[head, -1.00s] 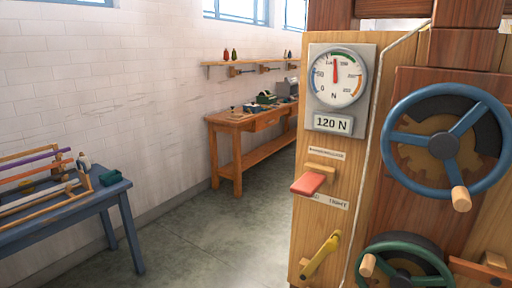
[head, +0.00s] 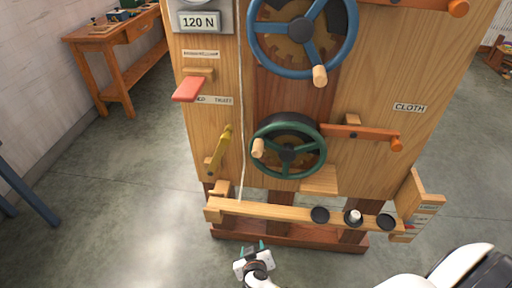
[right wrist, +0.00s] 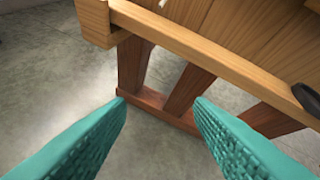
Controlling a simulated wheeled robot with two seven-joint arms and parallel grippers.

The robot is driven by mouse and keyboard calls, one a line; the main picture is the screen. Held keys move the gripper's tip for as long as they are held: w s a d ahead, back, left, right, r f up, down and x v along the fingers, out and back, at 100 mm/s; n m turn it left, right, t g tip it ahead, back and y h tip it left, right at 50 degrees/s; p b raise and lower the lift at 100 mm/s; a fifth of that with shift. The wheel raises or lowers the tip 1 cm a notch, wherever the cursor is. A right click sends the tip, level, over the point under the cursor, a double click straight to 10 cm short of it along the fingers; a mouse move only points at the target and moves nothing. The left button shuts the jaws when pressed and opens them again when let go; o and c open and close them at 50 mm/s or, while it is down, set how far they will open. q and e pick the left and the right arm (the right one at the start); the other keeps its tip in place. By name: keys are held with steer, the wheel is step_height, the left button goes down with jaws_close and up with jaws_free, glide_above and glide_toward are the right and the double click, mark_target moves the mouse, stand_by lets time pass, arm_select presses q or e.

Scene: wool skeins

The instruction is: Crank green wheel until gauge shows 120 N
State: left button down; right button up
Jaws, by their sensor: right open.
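The green wheel (head: 321,150) is mounted low on the wooden machine front, with its light wooden crank knob (head: 258,148) at the left of the rim. My right gripper (head: 254,248) is open and empty, below and left of the green wheel and in front of the machine's foot. Its teal fingers (right wrist: 160,125) stand wide apart in the right wrist view, with only floor and the machine's base beyond them. My left gripper is not in view.
A blue wheel (head: 352,40) is above the green one. A red lever (head: 188,90), a yellow lever (head: 219,150) and an orange arm (head: 365,133) surround it. A wooden rail (head: 280,211) with black round cups juts out below.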

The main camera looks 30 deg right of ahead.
steer(key=w+r+m+t+h, duration=0.2)
steer(key=r, duration=0.7)
steer(key=w+r+m+t+h, duration=0.1)
steer(key=w+r+m+t, duration=0.15)
steer(key=r, duration=0.55)
steer(key=m+h, duration=0.3)
steer(key=m, duration=0.1)
glide_toward(257, 154)
steer(key=shift+t, duration=0.35)
steer(key=p+x, duration=0.1)
steer(key=x, duration=0.2)
steer(key=p+x, duration=0.2)
steer(key=x, duration=0.2)
steer(key=p+x, duration=0.1)
steer(key=x, duration=0.2)
steer(key=shift+w+d+f, duration=0.15)
steer(key=shift+d+f, duration=0.05)
steer(key=shift+f, duration=0.05)
steer(key=shift+w+d+f, duration=0.15)
steer(key=shift+w+d, duration=0.25)
steer(key=shift+w, duration=0.2)
steer(key=shift+c, duration=0.5)
jaws_close()
